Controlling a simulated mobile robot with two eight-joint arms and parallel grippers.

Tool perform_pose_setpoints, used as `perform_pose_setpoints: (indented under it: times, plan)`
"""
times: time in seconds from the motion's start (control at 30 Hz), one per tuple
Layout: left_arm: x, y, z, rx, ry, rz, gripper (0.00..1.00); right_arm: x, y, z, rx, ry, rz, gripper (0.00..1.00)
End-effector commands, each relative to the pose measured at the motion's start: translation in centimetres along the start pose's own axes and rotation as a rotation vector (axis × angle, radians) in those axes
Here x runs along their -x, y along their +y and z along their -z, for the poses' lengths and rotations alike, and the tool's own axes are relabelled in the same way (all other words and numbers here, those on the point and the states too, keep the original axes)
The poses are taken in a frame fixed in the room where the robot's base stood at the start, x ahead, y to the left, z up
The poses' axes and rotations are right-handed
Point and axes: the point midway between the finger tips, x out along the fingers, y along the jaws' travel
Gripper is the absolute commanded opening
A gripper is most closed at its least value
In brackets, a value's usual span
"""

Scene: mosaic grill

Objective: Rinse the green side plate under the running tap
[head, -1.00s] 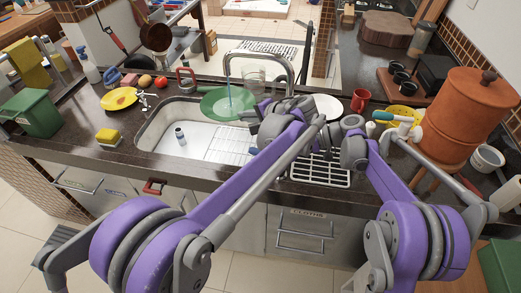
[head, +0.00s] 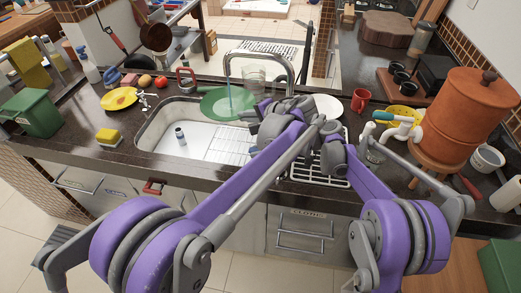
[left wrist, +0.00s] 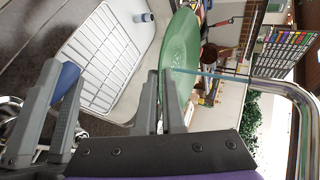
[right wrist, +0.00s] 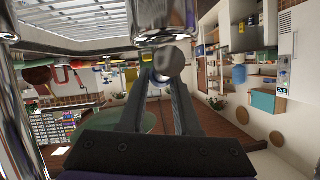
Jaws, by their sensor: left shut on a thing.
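The green side plate (head: 222,104) is held tilted over the sink, under the thin blue water stream (head: 229,92) from the tap (head: 262,56). In the left wrist view, my left gripper (left wrist: 160,78) is shut on the rim of the plate (left wrist: 183,45), and the stream (left wrist: 212,73) meets the plate. My right gripper (right wrist: 160,85) is at the tap's rounded grey knob (right wrist: 168,63), its fingers either side. Whether they press on it is unclear. A blue part (left wrist: 66,78) shows between its fingers in the left wrist view.
The sink holds a wire rack (head: 228,147) and a small bottle (head: 180,136). A white plate (head: 327,105) and a red mug (head: 360,99) stand right of the tap. A yellow sponge (head: 108,138) and a yellow plate (head: 119,98) lie left of the sink.

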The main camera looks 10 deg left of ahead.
Motion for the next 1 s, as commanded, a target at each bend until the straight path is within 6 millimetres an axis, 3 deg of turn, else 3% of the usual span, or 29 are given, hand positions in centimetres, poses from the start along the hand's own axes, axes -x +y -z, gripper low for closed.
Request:
perform_pose_setpoints:
  times: [0.1,1.0]
  plan:
    - [0.01,-0.03,0.00,0.000,0.000,0.001,0.00,0.02,-0.02,0.01,0.000,0.000,0.000,0.00]
    - [0.01,-0.03,0.00,0.000,0.000,0.001,0.00,0.03,-0.03,0.01,0.000,0.000,0.001,0.00]
